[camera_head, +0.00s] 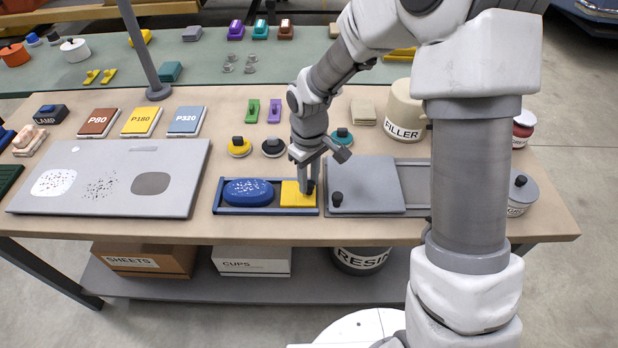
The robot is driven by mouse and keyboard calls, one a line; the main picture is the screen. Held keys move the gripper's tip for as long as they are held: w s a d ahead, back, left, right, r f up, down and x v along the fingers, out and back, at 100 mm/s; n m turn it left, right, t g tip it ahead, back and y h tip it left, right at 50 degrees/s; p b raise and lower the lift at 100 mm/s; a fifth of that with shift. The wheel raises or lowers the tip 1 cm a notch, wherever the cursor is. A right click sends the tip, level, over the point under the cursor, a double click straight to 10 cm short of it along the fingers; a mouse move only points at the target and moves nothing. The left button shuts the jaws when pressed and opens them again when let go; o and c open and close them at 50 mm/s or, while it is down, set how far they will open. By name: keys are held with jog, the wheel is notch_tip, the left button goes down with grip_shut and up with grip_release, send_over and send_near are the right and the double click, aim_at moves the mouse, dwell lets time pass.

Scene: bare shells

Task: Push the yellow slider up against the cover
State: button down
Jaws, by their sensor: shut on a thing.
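The yellow slider (292,197) is a flat yellow block at the right end of a blue tray (226,209). A dark speckled blue oval (248,187) lies to its left in the same tray. My gripper (308,188) points down at the slider's right part and is shut on it, seemingly at a small dark knob; the fingers hide the exact grip. A grey square plate with a black knob, seemingly the cover (370,180), lies on a grey frame just right of the tray. The slider and this plate are apart, with the tray's right end between them.
A large grey panel (110,200) with sample patches lies left of the tray. Yellow (239,147), black (273,147) and teal (341,138) knobbed discs stand behind. A FILLER can (403,110) and a grey pot (520,190) stand right.

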aim_at(298, 192)
jog(key=shift+a, duration=0.1)
dwell(0.8)
jog(key=shift+w+a, duration=0.1)
jog(key=shift+a, duration=1.25)
jog(key=c, duration=0.6)
grip_release()
jog(key=shift+d, duration=0.1)
jog(key=shift+r, duration=0.1)
notch_tip(298, 192, up, 17)
jog(key=p, duration=0.1)
jog(key=shift+r, duration=0.15)
